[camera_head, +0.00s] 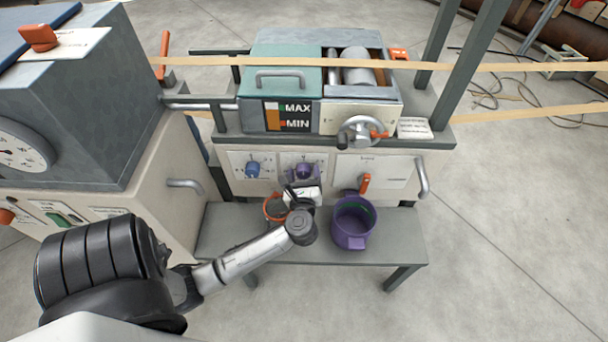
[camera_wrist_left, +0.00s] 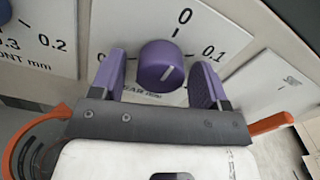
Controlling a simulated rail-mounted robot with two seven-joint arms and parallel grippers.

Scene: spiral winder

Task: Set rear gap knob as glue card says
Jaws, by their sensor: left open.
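The purple rear gap knob (camera_wrist_left: 161,67) shows in the left wrist view, on a white dial plate marked 0 at the top and 0.1 to the right. In the head view the knob (camera_head: 304,170) is on the machine's front panel. My left gripper (camera_wrist_left: 160,76) is open, with one purple finger on each side of the knob; I cannot tell if they touch it. In the head view the left gripper (camera_head: 303,184) is just below the knob. I cannot identify the glue card or read its text.
A blue knob (camera_head: 252,169) is left of the purple one. An orange-handled valve (camera_head: 365,183) is above a purple bucket (camera_head: 352,224) on the grey bench (camera_head: 300,247). An orange-rimmed pot (camera_head: 274,208) stands beside my gripper. A white card (camera_head: 415,128) lies near the handwheel (camera_head: 359,131).

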